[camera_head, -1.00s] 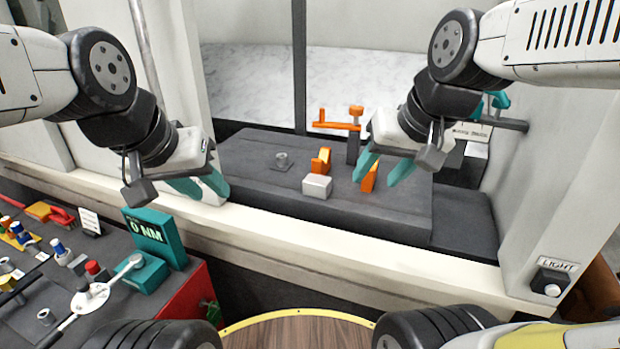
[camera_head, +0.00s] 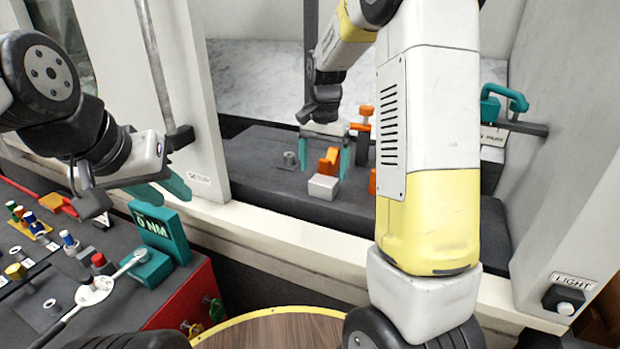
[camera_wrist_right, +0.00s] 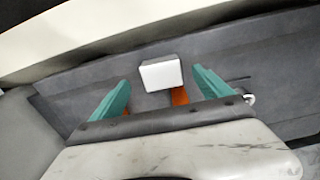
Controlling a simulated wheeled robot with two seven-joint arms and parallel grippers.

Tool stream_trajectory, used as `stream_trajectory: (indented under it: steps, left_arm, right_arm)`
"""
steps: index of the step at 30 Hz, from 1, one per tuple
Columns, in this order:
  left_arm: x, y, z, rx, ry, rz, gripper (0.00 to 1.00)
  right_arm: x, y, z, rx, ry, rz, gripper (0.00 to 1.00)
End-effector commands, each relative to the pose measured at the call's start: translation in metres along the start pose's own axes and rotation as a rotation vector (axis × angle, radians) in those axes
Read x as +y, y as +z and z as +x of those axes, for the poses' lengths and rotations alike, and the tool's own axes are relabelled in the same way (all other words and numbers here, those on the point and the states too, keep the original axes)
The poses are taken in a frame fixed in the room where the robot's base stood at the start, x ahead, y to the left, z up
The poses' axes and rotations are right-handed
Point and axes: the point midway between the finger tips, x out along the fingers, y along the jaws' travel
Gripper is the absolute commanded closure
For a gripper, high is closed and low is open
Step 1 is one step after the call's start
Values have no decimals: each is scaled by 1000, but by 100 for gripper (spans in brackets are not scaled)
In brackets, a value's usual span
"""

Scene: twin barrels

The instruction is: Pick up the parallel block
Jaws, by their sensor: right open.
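The pale grey parallel block (camera_head: 322,187) sits on the dark grey bed, just in front of an orange piece (camera_head: 329,160). My right gripper (camera_head: 323,173) is open above and around the orange piece, behind the block in the head view. In the right wrist view the block (camera_wrist_right: 161,75) shows between and just beyond the tips of the open teal fingers, and nothing is gripped. My left gripper (camera_head: 177,196) has its teal fingers apart, empty, by the left door frame, far from the block.
A second orange piece (camera_head: 373,181) is partly hidden by my right arm. An orange-handled part (camera_head: 364,112) stands behind. A round grey fitting (camera_head: 290,158) is left of the block. A cart with tools and a teal torque display (camera_head: 160,235) is at lower left. The pale sill (camera_head: 290,235) runs in front.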

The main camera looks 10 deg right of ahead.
Motion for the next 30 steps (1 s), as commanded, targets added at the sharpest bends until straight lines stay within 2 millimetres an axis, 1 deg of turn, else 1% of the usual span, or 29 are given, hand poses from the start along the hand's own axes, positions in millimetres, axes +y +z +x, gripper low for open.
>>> stream_trajectory:
  steps: [1, 5, 9, 12, 15, 22, 26, 27, 29, 30]
  left_arm:
    - [0, 0, 0, 0, 0, 0, 66]
    - [0, 0, 0, 0, 0, 0, 66]
    - [0, 0, 0, 0, 0, 0, 66]
    - [0, 0, 0, 0, 0, 0, 66]
    - [0, 0, 0, 0, 0, 0, 66]
    - [0, 0, 0, 0, 0, 0, 66]
    - [0, 0, 0, 0, 0, 0, 66]
    - [0, 0, 0, 0, 0, 0, 66]
    - [0, 0, 0, 0, 0, 0, 66]
    - [0, 0, 0, 0, 0, 0, 66]
  right_arm:
    - [0, 0, 6, -1, 1, 0, 11]
    - [0, -2, 22, -2, 1, 0, 11]
    - [-1, -8, 43, -3, 2, 0, 11]
    - [-2, -8, 56, -2, 0, -1, 11]
    - [-2, -8, 62, -1, -1, -1, 11]
    - [-2, -8, 63, 0, -2, -2, 11]
    - [-2, -8, 62, 0, -2, -2, 36]
    - [-2, -8, 62, 0, -2, -2, 44]
    - [-2, -8, 62, 0, -2, -2, 56]
    - [-2, -8, 62, 0, -2, -2, 64]
